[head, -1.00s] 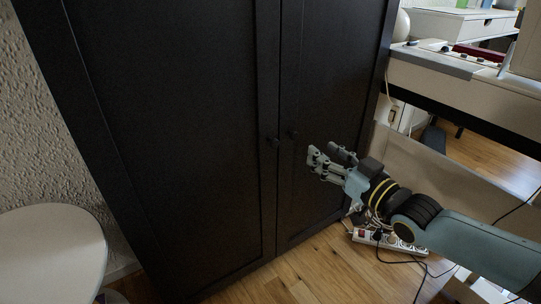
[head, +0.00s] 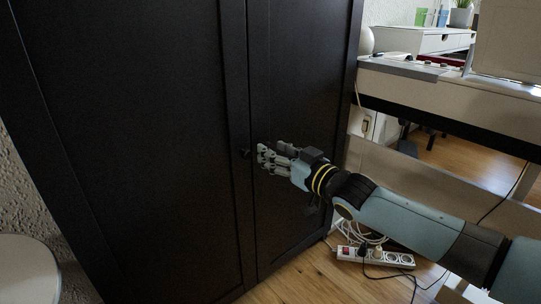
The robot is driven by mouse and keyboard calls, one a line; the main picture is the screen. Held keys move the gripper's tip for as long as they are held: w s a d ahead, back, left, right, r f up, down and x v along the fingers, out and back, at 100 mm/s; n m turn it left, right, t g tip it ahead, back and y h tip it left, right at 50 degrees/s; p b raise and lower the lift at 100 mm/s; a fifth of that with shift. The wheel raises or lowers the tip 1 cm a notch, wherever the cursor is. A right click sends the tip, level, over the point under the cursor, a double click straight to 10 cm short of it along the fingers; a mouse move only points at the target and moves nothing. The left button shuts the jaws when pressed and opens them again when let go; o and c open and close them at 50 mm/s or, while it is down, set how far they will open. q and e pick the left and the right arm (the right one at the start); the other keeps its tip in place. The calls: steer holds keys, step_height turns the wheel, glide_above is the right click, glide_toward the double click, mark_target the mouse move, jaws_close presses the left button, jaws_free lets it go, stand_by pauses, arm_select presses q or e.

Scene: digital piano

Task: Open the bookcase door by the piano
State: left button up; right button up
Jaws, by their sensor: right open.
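The dark bookcase (head: 130,120) fills the left and middle of the head view, with two doors side by side. Both doors look shut, with a narrow seam between them. A small dark knob (head: 245,154) sits on the left door near the seam. My right gripper (head: 264,157) is open, just right of this knob, in front of the right door (head: 295,90). I cannot tell whether its fingertips touch the knob or the door. The right door's own knob does not show; the gripper likely covers it. My left gripper is not in view.
The white piano (head: 440,92) stands to the right of the bookcase. A white power strip (head: 375,257) with cables lies on the wooden floor below my right arm. A white round seat or table (head: 28,270) is at the lower left, beside the bookcase.

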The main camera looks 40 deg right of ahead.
steer(key=shift+w, duration=1)
jaws_close()
